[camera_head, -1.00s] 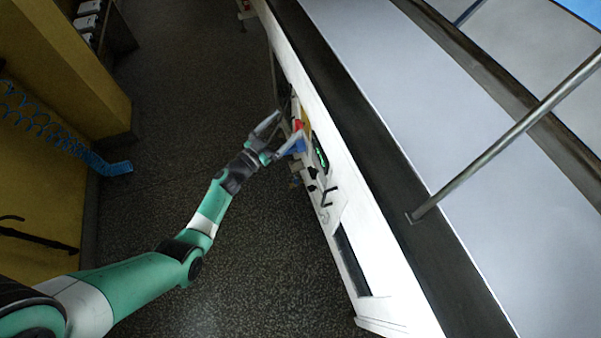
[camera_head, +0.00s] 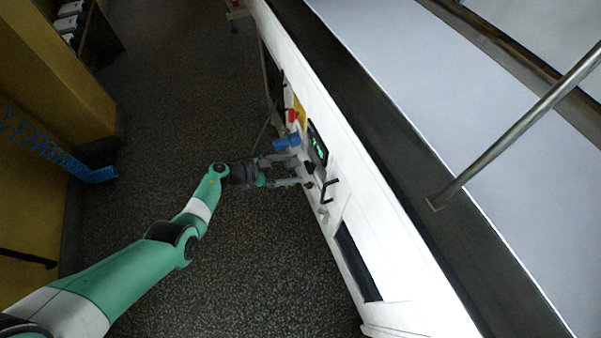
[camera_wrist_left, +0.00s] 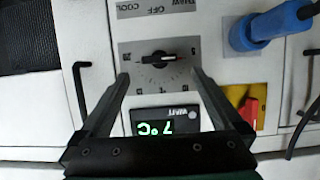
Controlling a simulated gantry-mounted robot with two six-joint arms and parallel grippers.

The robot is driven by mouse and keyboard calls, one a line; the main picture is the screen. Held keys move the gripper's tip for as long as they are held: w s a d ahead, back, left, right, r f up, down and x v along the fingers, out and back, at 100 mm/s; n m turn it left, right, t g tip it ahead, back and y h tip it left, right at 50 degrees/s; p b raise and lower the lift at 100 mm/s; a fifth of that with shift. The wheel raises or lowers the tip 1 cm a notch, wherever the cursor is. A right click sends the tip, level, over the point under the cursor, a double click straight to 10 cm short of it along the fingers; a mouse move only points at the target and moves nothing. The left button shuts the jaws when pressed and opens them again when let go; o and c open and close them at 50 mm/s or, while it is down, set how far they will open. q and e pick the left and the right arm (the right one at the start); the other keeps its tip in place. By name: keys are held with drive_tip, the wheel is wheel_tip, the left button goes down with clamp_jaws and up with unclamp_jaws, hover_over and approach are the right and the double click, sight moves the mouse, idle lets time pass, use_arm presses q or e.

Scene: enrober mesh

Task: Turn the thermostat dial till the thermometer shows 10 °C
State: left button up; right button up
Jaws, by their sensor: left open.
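The thermostat dial (camera_wrist_left: 158,59) is a black knob on a grey scale plate in the left wrist view, its bar lying nearly level. Below it is the thermometer display (camera_wrist_left: 165,122), lit green and reading 7 °C; the display also shows in the head view (camera_head: 317,148), too small to read surely. My left gripper (camera_wrist_left: 160,76) is open, one finger on either side of the dial, with nothing visible between them but the plate. In the head view the left gripper (camera_head: 303,170) is at the white machine's side panel. My right gripper is not in view.
A blue fitting (camera_wrist_left: 262,30), a red switch on yellow (camera_wrist_left: 247,110) and a black handle (camera_wrist_left: 82,90) are close around the dial. The white machine (camera_head: 375,210) runs along the right; the dark floor (camera_head: 190,110) is clear.

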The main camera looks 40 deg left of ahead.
sight(308, 168)
use_arm(q)
drive_tip(key=b+x, duration=0.2)
drive_tip(key=x, duration=0.2)
drive_tip(key=shift+d, duration=0.1)
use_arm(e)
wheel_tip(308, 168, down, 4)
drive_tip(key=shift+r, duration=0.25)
use_arm(q)
drive_tip(key=c, duration=1.4)
drive_tip(key=shift+s+d+r+m+y+p, duration=0.15)
drive_tip(key=shift+m+y+p, duration=0.25)
drive_tip(key=shift+m+p, duration=0.55)
drive_tip(key=shift+d+t+p, duration=0.1)
drive_tip(key=shift+t+p, duration=0.2)
drive_tip(key=shift+p, duration=0.1)
drive_tip(key=shift+f+m+y, duration=0.25)
drive_tip(key=shift+m+y, duration=0.25)
drive_tip(key=shift+m, duration=0.25)
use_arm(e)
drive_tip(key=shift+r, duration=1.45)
use_arm(q)
drive_tip(key=shift+t, duration=0.3)
